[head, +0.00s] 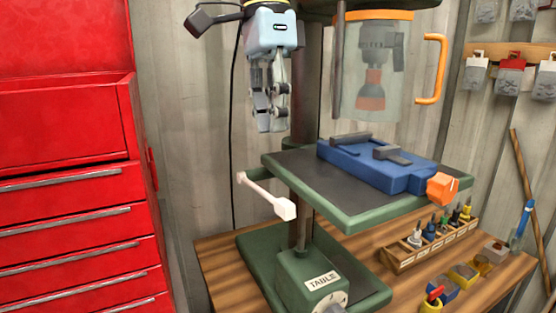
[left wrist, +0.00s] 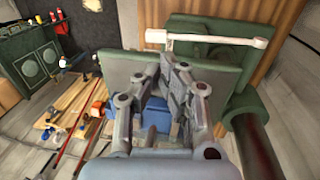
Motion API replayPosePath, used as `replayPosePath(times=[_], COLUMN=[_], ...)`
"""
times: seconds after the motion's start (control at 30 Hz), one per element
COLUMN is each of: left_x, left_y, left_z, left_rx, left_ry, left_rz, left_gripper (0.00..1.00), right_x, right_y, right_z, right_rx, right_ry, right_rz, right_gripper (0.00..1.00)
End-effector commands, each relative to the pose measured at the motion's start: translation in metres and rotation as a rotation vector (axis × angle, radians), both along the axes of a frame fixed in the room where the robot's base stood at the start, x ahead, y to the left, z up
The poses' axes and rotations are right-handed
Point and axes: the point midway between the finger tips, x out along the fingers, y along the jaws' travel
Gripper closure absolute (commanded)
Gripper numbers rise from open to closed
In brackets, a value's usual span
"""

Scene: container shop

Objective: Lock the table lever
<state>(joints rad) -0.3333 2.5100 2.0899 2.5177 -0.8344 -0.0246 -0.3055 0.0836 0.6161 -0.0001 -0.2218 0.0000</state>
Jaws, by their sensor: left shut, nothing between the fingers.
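The table lever is a white bar (head: 266,194) at the left side of the drill press table (head: 345,212), sloping down to the right to a pale block-shaped end. It also shows in the left wrist view (left wrist: 205,39) as a white bar across the top. My left gripper (head: 268,128) hangs pointing down in the head view, above the lever and left of the column. Its fingers are shut and empty, apart from the lever. In the left wrist view my left gripper (left wrist: 172,62) covers part of the table. My right gripper is not in view.
A blue vise (head: 365,165) with an orange knob sits on the table. A clear guard (head: 375,75) with an orange handle hangs above it. A red tool cabinet (head: 70,190) stands at left. A rack of bits (head: 430,245) lies on the wooden bench at right.

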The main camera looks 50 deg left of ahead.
Motion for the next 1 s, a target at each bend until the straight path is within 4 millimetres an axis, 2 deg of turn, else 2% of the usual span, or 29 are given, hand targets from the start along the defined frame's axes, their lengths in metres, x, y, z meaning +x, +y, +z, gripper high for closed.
replayPosePath(times=[0.2, 0.5, 0.7, 1.0], left_x=[-0.003, -0.005, -0.005, -0.005], left_y=[-0.005, -0.013, -0.015, -0.015], left_z=[-0.033, -0.081, -0.094, -0.095], left_rx=[0.001, 0.001, 0.001, 0.0], left_ry=[0.007, 0.005, 0.003, 0.001], left_rz=[-0.002, -0.001, 0.001, 0.0], left_gripper=[1.0, 1.0, 1.0, 1.0], right_x=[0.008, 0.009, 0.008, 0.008], right_y=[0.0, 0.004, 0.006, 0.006], right_z=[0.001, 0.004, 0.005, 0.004], right_rx=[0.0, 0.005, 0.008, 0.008], right_ry=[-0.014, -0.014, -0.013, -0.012], right_rz=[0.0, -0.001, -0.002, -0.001], right_gripper=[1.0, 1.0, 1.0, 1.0])
